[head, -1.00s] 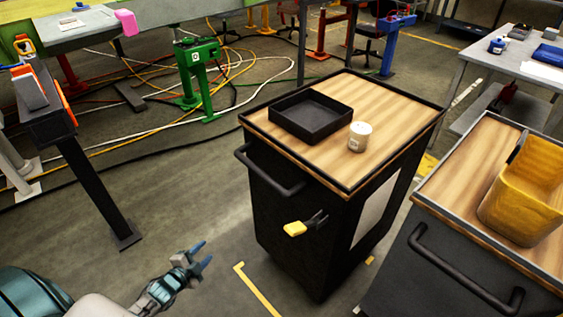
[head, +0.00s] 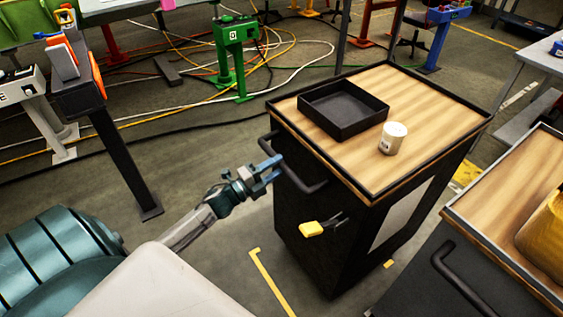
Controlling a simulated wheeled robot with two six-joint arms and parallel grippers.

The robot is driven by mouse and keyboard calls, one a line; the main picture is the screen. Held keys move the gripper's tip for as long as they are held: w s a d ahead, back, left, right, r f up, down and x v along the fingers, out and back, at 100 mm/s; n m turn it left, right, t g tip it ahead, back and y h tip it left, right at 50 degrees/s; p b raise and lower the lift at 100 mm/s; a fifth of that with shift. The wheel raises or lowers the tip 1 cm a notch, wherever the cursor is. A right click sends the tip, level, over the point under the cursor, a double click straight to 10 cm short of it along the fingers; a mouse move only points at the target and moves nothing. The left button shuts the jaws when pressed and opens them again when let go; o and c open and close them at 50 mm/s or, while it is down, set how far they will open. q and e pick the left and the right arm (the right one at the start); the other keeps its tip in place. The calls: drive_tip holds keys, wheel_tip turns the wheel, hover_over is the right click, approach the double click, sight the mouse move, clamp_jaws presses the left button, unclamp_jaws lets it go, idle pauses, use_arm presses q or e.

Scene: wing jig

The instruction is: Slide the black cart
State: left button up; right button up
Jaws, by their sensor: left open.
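The black cart (head: 310,232) stands in the middle of the head view. It has a wooden top (head: 430,110) with a dark rim and a black bar handle (head: 302,172) on its left side. My left gripper (head: 270,170) is open, with its blue fingers at the left part of the handle. I cannot tell whether the fingers touch the bar or are around it. My right gripper is not in view.
A black tray (head: 343,122) and a white cup-like container (head: 393,138) sit on the cart top. A yellow-handled tool (head: 312,229) is on its side. A second cart (head: 425,265) stands close at the right. Hoses (head: 180,118) lie on the floor behind. Yellow tape (head: 268,280) marks the floor.

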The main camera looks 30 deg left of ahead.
use_arm(q)
drive_tip(key=shift+x, duration=1.1)
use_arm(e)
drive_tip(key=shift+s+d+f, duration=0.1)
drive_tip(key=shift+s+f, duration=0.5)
use_arm(q)
clamp_jaws()
